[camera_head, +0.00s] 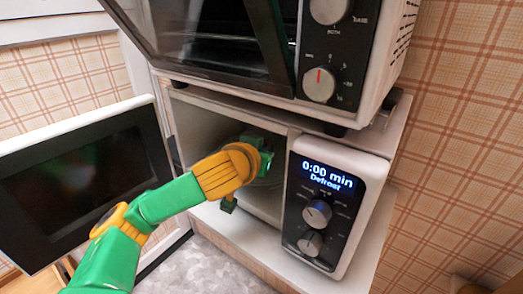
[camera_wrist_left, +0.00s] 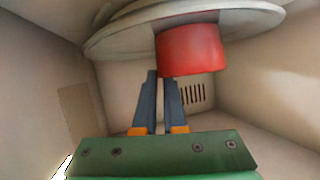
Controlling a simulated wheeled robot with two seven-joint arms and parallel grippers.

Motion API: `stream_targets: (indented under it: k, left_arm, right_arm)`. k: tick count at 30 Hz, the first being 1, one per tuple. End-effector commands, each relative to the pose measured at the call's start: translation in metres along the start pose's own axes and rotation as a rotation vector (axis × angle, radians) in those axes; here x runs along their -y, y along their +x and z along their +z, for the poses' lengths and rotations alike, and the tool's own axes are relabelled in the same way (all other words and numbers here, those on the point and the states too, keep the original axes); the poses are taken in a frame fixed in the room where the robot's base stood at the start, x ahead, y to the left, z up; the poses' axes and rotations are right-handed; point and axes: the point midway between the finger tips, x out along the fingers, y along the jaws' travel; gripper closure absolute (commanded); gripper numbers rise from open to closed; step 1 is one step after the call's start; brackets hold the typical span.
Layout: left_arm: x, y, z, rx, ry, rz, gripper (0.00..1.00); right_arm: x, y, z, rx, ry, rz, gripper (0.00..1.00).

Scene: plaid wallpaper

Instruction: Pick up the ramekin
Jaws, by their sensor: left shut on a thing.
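The red ramekin (camera_wrist_left: 190,52) shows in the left wrist view against the round pale turntable plate (camera_wrist_left: 115,35), which appears at the top of that picture. My left gripper (camera_wrist_left: 162,78) is shut on the ramekin at its left edge, with one fingertip outside it and the other partly hidden by it. In the head view my left gripper (camera_head: 255,155) reaches inside the open microwave (camera_head: 335,205). The ramekin is hidden in the head view. My right gripper is not in view.
The microwave door (camera_head: 85,180) stands open at the left, beside my arm. The cavity walls (camera_wrist_left: 265,85) are close around the gripper. A grey speckled counter (camera_head: 210,265) is in front.

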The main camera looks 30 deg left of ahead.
Motion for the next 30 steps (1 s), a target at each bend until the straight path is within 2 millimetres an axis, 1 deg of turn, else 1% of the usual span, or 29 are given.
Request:
stream_targets:
  k: [5, 11, 16, 18, 24, 26, 30]
  left_arm:
    - [0.001, -0.004, -0.011, -0.003, -0.002, 0.001, 1.0]
    - [0.0, -0.025, -0.002, -0.006, 0.001, 0.002, 1.0]
    - [-0.001, -0.053, 0.009, -0.009, 0.002, 0.002, 1.0]
    - [-0.002, -0.056, 0.015, -0.015, -0.002, 0.005, 1.0]
    - [-0.002, -0.074, 0.024, -0.016, 0.0, -0.002, 1.0]
    - [-0.002, -0.079, 0.022, -0.017, 0.004, 0.001, 1.0]
    - [-0.004, -0.088, 0.025, -0.017, 0.007, 0.004, 1.0]
  right_arm:
    - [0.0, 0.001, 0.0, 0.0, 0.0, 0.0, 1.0]
    - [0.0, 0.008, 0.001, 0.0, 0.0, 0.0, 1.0]
    - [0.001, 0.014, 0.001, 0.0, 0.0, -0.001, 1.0]
    - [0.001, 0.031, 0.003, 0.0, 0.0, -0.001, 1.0]
    - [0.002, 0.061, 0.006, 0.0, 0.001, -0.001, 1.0]
    - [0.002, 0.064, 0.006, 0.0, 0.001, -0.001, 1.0]
    - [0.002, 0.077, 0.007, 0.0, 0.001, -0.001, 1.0]
